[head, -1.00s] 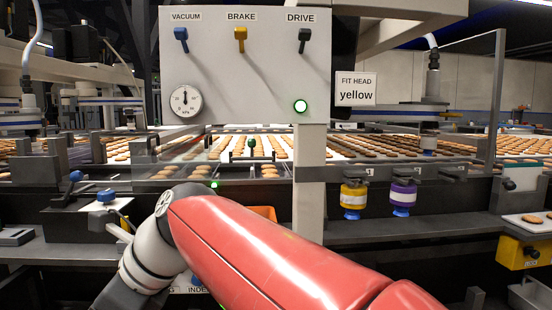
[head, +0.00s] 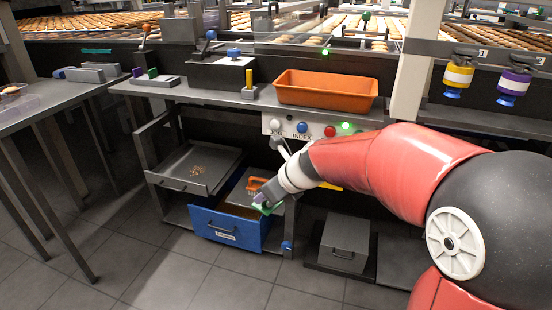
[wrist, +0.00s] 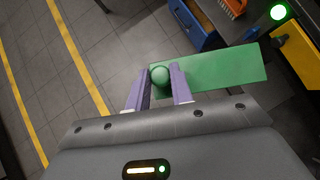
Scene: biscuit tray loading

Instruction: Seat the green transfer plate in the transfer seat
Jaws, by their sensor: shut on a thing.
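The green transfer plate (wrist: 225,70) is a flat green strip with a round knob (wrist: 159,75). My gripper (wrist: 160,82) is shut on that knob between its two purple fingers, and the plate stretches off to the right in the wrist view. In the head view a small green part of the plate (head: 267,208) shows at the end of my arm, in front of the open blue drawer; most of it is hidden there. The plate appears held in the air above the floor. I cannot pick out the transfer seat in either view.
The open blue drawer (head: 228,229) and a grey pull-out tray (head: 193,167) are low under the bench. An orange bin (head: 326,90) stands on the bench. A grey lidded box (head: 344,243) sits low at right.

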